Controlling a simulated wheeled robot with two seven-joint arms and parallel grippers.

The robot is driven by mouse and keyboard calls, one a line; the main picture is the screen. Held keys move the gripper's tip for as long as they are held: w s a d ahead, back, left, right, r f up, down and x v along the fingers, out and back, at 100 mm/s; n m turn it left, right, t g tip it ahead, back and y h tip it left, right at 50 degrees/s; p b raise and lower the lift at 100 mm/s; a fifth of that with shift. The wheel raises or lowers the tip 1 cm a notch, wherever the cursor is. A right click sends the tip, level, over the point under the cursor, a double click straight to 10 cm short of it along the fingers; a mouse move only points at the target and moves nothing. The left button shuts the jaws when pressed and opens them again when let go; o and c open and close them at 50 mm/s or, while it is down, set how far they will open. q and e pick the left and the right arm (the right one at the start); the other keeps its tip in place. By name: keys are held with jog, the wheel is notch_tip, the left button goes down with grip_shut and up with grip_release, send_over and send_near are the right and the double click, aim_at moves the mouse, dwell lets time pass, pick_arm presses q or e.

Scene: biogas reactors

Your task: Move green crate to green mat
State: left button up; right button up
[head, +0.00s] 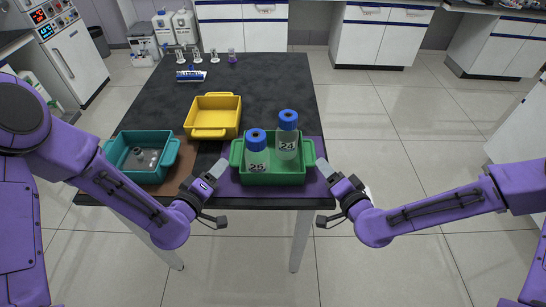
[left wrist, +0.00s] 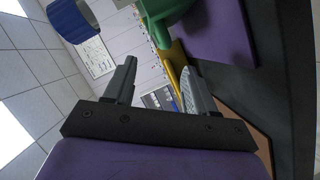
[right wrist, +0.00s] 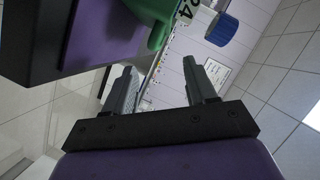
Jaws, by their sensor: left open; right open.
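The green crate (head: 275,179) sits on a purple mat (head: 270,192) at the table's near right. It holds two blue-capped bottles, labelled 25 (head: 257,160) and 24 (head: 287,148). My left gripper (head: 219,170) is open beside the crate's left end handle. My right gripper (head: 322,167) is open beside its right end handle. Part of the green crate shows at the top of the left wrist view (left wrist: 172,12) and the right wrist view (right wrist: 150,10). Nothing is between either pair of jaws. No green mat is visible.
A teal crate (head: 117,169) with a small item inside stands on a brown mat (head: 192,185) at the left. An empty yellow crate (head: 213,133) stands behind. A blue rack (head: 191,75) and small glassware are at the back. The table's back right is clear.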

aim_at(232, 152)
pick_arm(q)
jog(key=x, duration=1)
jog(key=shift+w+f, duration=0.15)
pick_arm(e)
jog(key=x, duration=1)
jog(key=shift+w+f, duration=0.1)
jog(key=shift+f, duration=0.05)
pick_arm(q)
jog(key=c, duration=0.9)
pick_arm(e)
jog(key=c, duration=0.9)
pick_arm(q)
jog(key=shift+a, duration=0.1)
grip_shut()
pick_arm(e)
jog(key=shift+d, duration=0.1)
grip_shut()
